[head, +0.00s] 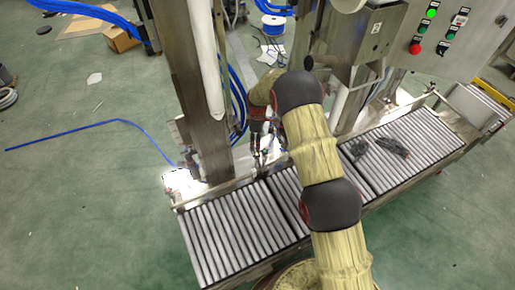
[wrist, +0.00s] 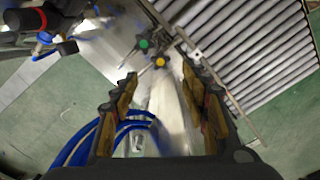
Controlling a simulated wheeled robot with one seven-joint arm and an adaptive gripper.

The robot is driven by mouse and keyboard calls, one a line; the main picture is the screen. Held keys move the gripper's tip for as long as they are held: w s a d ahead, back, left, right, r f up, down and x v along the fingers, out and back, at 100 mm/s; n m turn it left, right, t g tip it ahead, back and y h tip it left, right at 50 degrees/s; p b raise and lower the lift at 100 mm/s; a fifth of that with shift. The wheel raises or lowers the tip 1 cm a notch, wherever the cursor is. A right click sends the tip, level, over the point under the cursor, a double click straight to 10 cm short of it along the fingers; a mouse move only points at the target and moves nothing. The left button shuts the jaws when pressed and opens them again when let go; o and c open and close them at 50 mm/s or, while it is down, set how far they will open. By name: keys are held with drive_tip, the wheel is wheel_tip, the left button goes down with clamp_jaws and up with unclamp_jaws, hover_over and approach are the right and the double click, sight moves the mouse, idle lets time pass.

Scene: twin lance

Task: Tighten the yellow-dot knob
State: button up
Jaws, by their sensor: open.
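The yellow-dot knob (wrist: 160,62) is a small black knob with a yellow centre, near the upper middle of the wrist view. My gripper (wrist: 157,74) is open, its two fingers apart on either side below the knob in the picture. No contact with the knob shows, and the exact distance is unclear. A similar green-dot knob (wrist: 143,44) sits close to its upper left. In the head view my gripper (head: 258,155) hangs beside the metal column, above the conveyor's far edge. The knobs are too small to make out there.
The roller conveyor (wrist: 245,45) fills the upper right of the wrist view, with a rail along its edge. Blue hoses (wrist: 85,140) curve by the left finger. A red-and-black part (wrist: 30,18) is at upper left. Dark items (head: 390,147) lie on the conveyor's right part.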

drive_tip(key=shift+r, duration=1.5)
drive_tip(key=shift+s+r+p, duration=0.15)
drive_tip(key=shift+p, duration=0.3)
